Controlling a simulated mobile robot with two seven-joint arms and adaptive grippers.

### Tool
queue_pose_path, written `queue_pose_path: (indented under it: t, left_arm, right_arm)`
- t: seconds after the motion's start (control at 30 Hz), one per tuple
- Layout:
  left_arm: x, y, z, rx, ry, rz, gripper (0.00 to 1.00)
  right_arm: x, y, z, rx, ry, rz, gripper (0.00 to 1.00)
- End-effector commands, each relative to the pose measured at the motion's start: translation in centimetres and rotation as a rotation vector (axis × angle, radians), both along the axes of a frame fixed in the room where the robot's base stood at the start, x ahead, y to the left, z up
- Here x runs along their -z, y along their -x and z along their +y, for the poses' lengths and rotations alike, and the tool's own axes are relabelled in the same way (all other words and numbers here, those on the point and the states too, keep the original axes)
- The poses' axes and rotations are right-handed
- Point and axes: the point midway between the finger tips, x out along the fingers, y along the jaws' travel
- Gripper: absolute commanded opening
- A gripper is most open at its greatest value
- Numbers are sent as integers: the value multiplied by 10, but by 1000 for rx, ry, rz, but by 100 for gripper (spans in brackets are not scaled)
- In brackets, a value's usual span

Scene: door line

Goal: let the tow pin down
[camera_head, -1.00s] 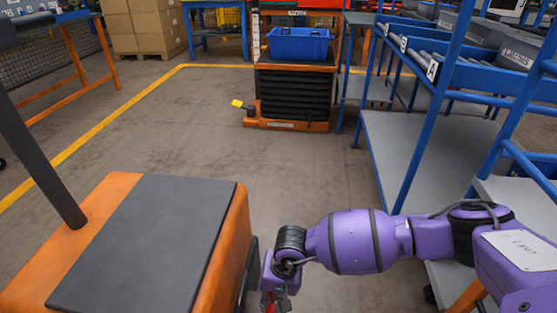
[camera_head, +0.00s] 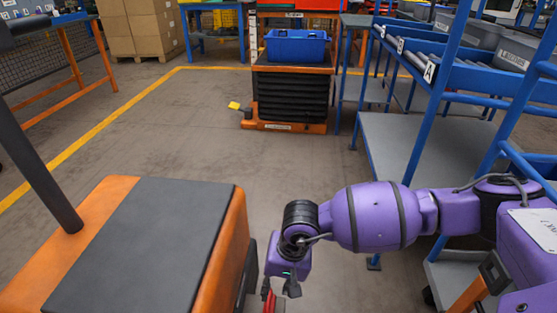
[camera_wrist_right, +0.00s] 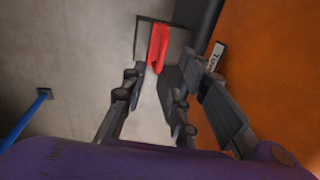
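The tow pin appears to be the red piece (camera_wrist_right: 158,45), standing at a grey bracket (camera_wrist_right: 178,38) beside the orange side of the machine in the right wrist view. A small part of the red piece also shows at the bottom edge of the head view (camera_head: 269,303). My right gripper (camera_head: 279,288) points down there, at the right of the orange machine (camera_head: 237,225). In the wrist view its dark fingers (camera_wrist_right: 165,95) stand apart, and the red piece lies beyond them. I see no contact. The pin's lower end is hidden. My left gripper is out of view.
A small "TOW" label (camera_wrist_right: 214,57) is on the orange side. The machine has a dark flat top (camera_head: 145,250) and a dark post (camera_head: 40,160). A blue shelf rack (camera_head: 400,140) stands close at the right. The floor ahead (camera_head: 220,140) is clear up to an orange cart with a blue bin (camera_head: 297,46).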

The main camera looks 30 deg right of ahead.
Motion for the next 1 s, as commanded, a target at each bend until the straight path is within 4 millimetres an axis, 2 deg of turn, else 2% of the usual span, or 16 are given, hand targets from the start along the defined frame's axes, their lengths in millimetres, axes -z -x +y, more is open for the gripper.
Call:
queue_pose_path:
  t: [0.1, 0.27, 1.0]
  left_arm:
    - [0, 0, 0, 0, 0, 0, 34]
    - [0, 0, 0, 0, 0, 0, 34]
    - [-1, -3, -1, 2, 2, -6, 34]
  right_arm:
    - [-19, 0, -3, 0, 0, -4, 27]
    - [-30, 3, -4, 0, 0, -1, 27]
    - [-31, 4, -5, 0, 0, 1, 27]
